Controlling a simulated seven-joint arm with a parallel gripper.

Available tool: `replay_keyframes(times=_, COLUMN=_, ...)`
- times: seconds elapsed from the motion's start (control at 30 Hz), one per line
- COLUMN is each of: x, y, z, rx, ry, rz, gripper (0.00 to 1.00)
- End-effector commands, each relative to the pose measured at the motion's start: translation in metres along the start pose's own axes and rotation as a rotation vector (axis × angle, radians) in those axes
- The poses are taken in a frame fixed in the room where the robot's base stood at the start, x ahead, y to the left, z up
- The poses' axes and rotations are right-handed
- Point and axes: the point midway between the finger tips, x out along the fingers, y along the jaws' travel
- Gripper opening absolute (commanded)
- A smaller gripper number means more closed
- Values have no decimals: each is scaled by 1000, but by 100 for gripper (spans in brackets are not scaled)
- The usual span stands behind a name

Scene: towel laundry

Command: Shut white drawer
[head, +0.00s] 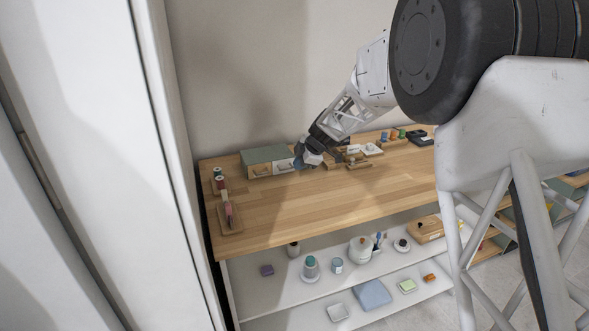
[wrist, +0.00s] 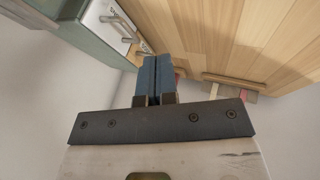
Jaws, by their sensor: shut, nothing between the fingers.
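A small green-topped cabinet (head: 264,154) stands at the back left of the wooden table. The white drawer (head: 284,165) has a pale front with a metal handle and sits beside a wood-fronted drawer (head: 262,170). In the wrist view the white drawer (wrist: 103,20) is at the upper left, next to the wooden front (wrist: 131,52). I cannot tell for sure how far the white drawer stands out. My gripper (head: 300,162) is at the right end of the white front. Its blue fingers (wrist: 156,62) are shut and empty; contact with the drawer is not clear.
Spools on a wooden stand (head: 220,184) and a small board (head: 230,218) are at the table's left edge. Small trays (head: 372,149) and other items lie right of my gripper. The table's front middle (head: 320,200) is clear. Shelves below hold several items.

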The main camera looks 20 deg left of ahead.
Motion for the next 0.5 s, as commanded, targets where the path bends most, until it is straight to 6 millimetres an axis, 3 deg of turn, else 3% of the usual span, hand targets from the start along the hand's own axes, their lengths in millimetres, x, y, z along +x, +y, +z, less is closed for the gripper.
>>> replay_keyframes(times=0.2, x=-34, y=0, z=0, rx=2, ry=0, rz=2, gripper=0)
replay_keyframes(times=0.5, x=-58, y=0, z=0, rx=0, ry=0, rz=0, gripper=0)
